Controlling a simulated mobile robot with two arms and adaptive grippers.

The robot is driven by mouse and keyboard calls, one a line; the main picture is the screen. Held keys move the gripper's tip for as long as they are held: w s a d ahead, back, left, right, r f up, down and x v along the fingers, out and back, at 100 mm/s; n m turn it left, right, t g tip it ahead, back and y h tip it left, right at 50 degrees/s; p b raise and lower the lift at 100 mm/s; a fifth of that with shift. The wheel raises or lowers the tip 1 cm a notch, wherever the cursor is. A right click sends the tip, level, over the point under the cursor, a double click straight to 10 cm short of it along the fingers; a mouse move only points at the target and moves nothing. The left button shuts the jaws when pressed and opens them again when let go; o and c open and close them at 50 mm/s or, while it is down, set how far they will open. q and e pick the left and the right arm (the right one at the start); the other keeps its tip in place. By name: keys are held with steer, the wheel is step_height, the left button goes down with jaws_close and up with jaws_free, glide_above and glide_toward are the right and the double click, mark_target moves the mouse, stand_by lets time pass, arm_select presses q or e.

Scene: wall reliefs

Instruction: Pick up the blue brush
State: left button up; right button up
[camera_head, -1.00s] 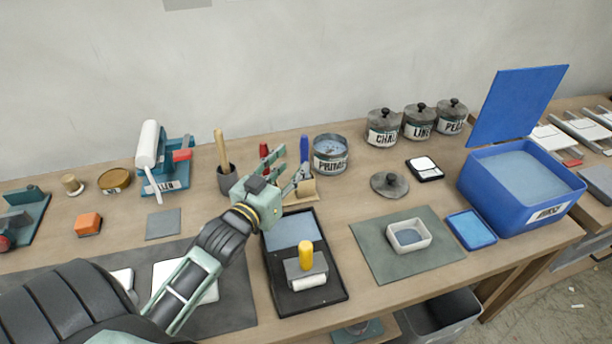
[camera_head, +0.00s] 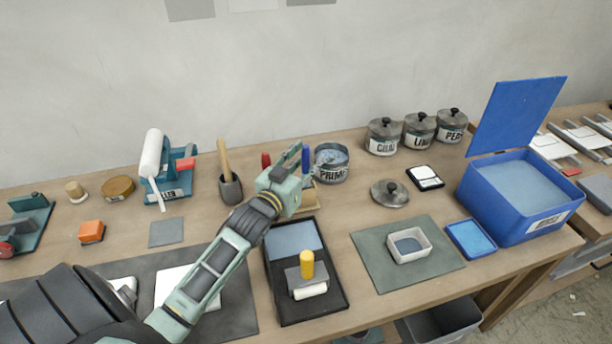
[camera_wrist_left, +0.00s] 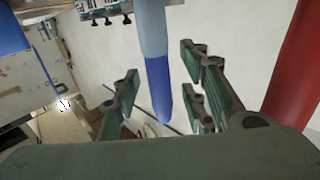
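The blue brush (camera_head: 305,158) stands upright in a small wooden holder (camera_head: 311,182) toward the back of the bench; only its blue upper part shows in the head view. My left gripper (camera_head: 293,172) is right at the brush and partly hides it and the holder. In the left wrist view the blue brush handle (camera_wrist_left: 158,85) lies between the spread fingers of my left gripper (camera_wrist_left: 158,95), with gaps on both sides. The gripper is open and holds nothing. My right gripper is not in view.
A red handle (camera_head: 266,160) stands just left of the gripper; it looms large in the wrist view (camera_wrist_left: 297,75). A mallet in a dark cup (camera_head: 231,189) is farther left. The primer tin (camera_head: 331,163) is close on the right, and a black tray (camera_head: 337,292) lies in front.

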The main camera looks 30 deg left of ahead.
arm_select(q)
jaws_close()
stand_by(0.4)
